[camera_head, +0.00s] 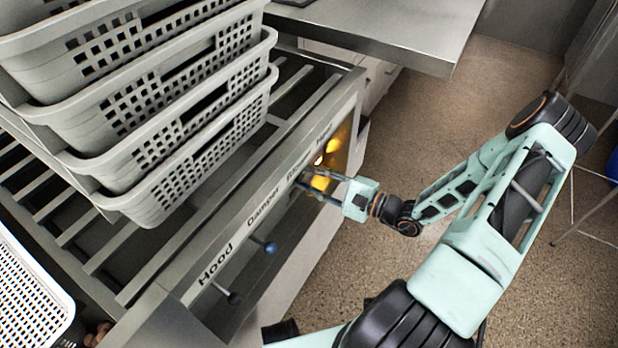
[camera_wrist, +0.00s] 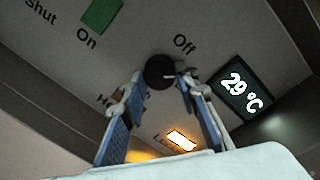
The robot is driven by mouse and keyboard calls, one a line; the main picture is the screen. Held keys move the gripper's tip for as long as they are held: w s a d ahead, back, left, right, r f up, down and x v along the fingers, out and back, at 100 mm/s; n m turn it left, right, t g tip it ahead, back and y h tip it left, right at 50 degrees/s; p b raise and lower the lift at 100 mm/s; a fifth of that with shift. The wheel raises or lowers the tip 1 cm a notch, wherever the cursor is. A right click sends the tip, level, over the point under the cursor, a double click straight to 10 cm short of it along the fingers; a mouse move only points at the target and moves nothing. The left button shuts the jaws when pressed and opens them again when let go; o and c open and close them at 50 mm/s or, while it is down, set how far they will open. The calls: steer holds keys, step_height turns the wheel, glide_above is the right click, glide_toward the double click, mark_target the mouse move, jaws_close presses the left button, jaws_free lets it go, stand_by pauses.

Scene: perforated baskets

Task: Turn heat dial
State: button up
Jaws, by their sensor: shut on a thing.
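The heat dial (camera_wrist: 161,70) is a round black knob with a light pointer mark on the panel in the wrist view. The word "Off" is printed above and right of it. My gripper (camera_wrist: 155,88) has its two fingers on either side of the dial and is shut on it. In the head view my gripper (camera_head: 322,180) reaches the front panel near its far end. The dial is hidden there. The letters under the dial are partly covered by the left finger.
A green switch (camera_wrist: 101,14) is marked "On". A lit orange lamp (camera_wrist: 181,140) is below. Blue (camera_head: 270,248) and black (camera_head: 234,298) knobs protrude along the panel. Stacked grey baskets (camera_head: 165,180) stand on the slatted top.

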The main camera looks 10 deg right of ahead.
steer(key=n, duration=0.4)
steer(key=n+b, duration=0.1)
steer(key=n, duration=0.3)
steer(key=shift+r+n+b, duration=0.1)
steer(key=shift+n+b, duration=0.2)
stand_by(0.5)
steer(key=o, duration=1.1)
steer(key=shift+o, duration=0.2)
steer(key=v, duration=1.2)
steer(key=shift+s, duration=0.2)
steer(key=shift+a+r, duration=0.1)
